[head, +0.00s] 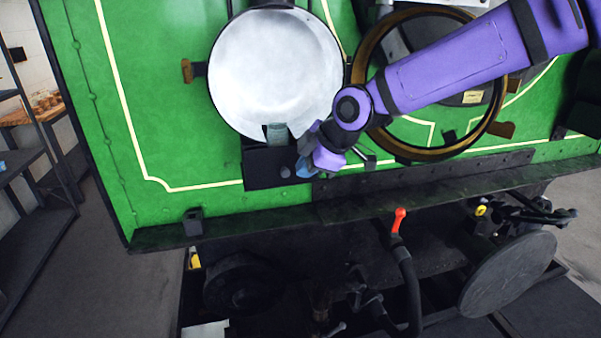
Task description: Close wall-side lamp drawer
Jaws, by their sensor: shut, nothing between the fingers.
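A large round lamp (265,70) with a pale reflector is on the green tram front. Below it is a black box-like drawer (262,172), with a small grey knob near its right end. How far the drawer stands out cannot be told from this angle. My gripper (304,169) is shut and empty at the right end of the drawer, close to the knob. Whether it touches the drawer cannot be told. My purple wrist and forearm come in from the upper right and hide part of the drawer's right side.
A brass-rimmed round opening (478,125) is behind my forearm. A dark ledge (330,205) runs below the green panel (170,120). A hose with a red handle (398,220) and a round buffer (508,274) are lower down. Shelves (40,165) stand at left, with clear floor between.

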